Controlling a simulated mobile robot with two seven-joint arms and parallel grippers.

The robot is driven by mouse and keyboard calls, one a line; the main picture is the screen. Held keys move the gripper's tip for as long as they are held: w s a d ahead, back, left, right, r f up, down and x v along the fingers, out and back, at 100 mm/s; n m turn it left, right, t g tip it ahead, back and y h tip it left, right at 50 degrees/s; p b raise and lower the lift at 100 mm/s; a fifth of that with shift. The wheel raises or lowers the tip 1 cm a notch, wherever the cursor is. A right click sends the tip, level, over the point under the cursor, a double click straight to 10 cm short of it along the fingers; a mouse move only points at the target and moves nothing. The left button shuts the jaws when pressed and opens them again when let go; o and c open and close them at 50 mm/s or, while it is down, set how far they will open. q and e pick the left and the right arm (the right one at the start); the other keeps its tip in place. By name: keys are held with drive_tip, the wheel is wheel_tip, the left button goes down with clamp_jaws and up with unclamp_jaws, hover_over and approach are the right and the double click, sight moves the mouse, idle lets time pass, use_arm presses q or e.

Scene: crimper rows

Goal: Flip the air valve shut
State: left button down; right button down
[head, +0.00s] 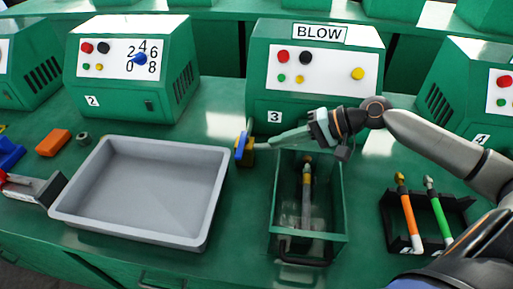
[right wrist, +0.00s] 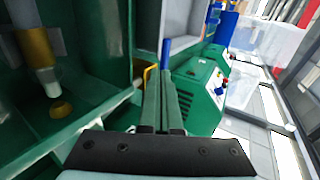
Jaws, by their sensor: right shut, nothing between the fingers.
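The air valve shows in the head view as an upright blue handle (head: 241,144) on a yellow body (head: 246,158), between the grey tray and the open green box. My right gripper (head: 254,143) comes in from the right with its fingers shut and empty. Its tips are beside the blue handle; I cannot tell whether they touch. In the right wrist view the shut fingers (right wrist: 165,92) point toward the upright blue handle (right wrist: 166,52), with a yellow part (right wrist: 149,75) just left of them. The fingers partly hide the valve there. My left gripper is not in view.
The grey tray (head: 216,200) is empty. The green box (head: 338,215) holds an upright tool under my right gripper. A black rack (head: 390,225) with orange and green tools stands right. The machine marked BLOW (head: 314,95) stands behind. An orange block (head: 53,143) lies left.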

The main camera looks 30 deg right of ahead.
sight(242, 147)
drive_tip(key=x, duration=0.6)
drive_tip(key=shift+w+a+f, duration=0.15)
drive_tip(key=shift+w+a, duration=0.05)
idle(0.4)
